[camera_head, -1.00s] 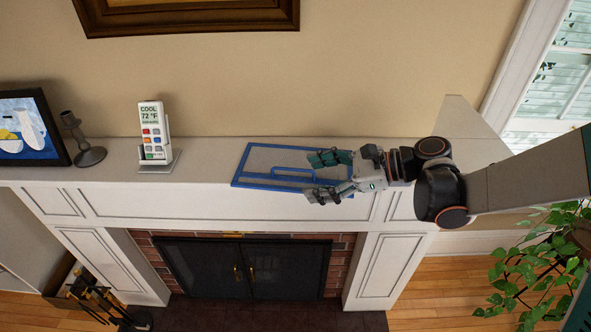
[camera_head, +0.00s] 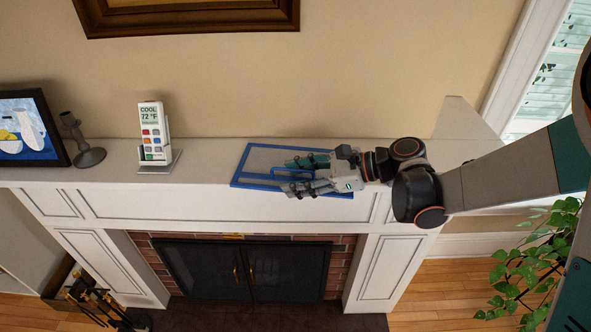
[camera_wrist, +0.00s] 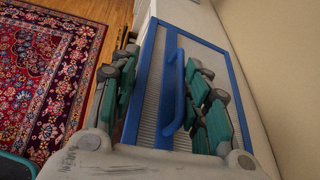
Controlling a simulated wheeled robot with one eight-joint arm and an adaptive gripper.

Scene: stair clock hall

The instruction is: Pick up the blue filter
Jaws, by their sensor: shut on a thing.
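The blue filter (camera_head: 262,160) is a flat grey mesh panel with a blue frame and a raised blue handle. It lies on the white mantel, right of the middle, with part of it hidden under my gripper. My gripper (camera_head: 288,176) reaches over it from the right, with one finger on the wall side and one on the front side. In the wrist view the blue handle (camera_wrist: 175,95) runs between my two teal-padded fingers (camera_wrist: 163,75). My gripper is shut on the filter; the exact contact is hard to see.
A thermostat remote (camera_head: 153,130) in a stand, a dark candlestick (camera_head: 88,150) and a framed picture (camera_head: 32,128) stand left on the mantel (camera_head: 210,165). The wall rises close behind. A plant (camera_head: 535,255) is at lower right. A fireplace screen (camera_head: 245,268) is below.

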